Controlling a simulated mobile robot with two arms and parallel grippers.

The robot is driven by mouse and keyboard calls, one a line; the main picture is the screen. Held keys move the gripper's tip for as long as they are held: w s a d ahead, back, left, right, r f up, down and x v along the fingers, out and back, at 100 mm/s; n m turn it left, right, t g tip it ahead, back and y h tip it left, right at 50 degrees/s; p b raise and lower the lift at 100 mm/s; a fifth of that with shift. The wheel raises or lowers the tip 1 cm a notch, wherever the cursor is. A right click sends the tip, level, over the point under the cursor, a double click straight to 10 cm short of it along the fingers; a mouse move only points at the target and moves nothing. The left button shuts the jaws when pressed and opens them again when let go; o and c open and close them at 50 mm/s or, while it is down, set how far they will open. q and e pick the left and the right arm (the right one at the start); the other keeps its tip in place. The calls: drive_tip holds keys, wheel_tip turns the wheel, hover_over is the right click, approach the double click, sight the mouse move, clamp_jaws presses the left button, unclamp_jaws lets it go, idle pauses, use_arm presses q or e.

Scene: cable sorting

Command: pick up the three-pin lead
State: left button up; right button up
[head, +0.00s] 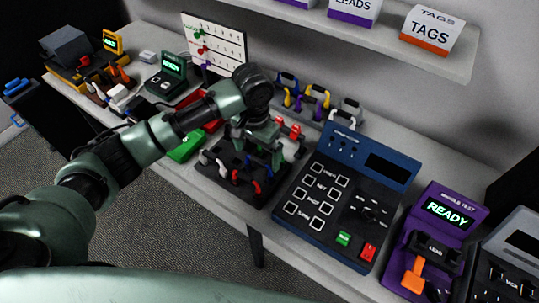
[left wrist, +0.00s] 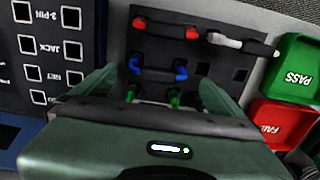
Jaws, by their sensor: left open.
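A black tray (left wrist: 205,70) holds several short leads with coloured ends. In the left wrist view there is a red-ended lead (left wrist: 165,27), a grey-ended lead (left wrist: 240,42), a blue-ended lead (left wrist: 157,70) and a green-ended lead (left wrist: 174,98). No label shows which one is the three-pin lead. My left gripper (left wrist: 157,92) is open above the tray, with the green-ended lead between its fingers, partly hidden by the gripper body. In the head view my left gripper (head: 262,146) points down over the tray's far part. My right gripper is not in view.
A blue tester panel (head: 330,195) stands right of the tray, and a purple READY unit (head: 430,240) beyond it. Green PASS (left wrist: 297,62) and red FAIL (left wrist: 280,122) bins sit beside the tray. A rack of leads (head: 310,100) stands behind, under a shelf (head: 390,40).

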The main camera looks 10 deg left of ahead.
sight(257, 160)
use_arm(q)
drive_tip(key=shift+w+d+f, duration=0.1)
drive_tip(key=shift+w+f, duration=0.15)
drive_tip(key=shift+f, duration=0.4)
drive_tip(key=shift+s+f+p, duration=0.2)
drive_tip(key=shift+f+p, duration=0.25)
drive_tip(key=shift+f, duration=0.15)
drive_tip(key=shift+s+f+p, duration=0.15)
drive_tip(key=shift+f+p, duration=0.25)
drive_tip(key=shift+f, duration=0.2)
drive_tip(key=f, duration=0.2)
drive_tip(key=f+p, duration=0.1)
drive_tip(key=shift+w+d+f, duration=0.1)
drive_tip(key=shift+w+f, duration=0.2)
drive_tip(key=shift+f, duration=0.2)
drive_tip(key=c, duration=1.2)
drive_tip(key=shift+r, duration=0.1)
drive_tip(key=shift+c, duration=0.2)
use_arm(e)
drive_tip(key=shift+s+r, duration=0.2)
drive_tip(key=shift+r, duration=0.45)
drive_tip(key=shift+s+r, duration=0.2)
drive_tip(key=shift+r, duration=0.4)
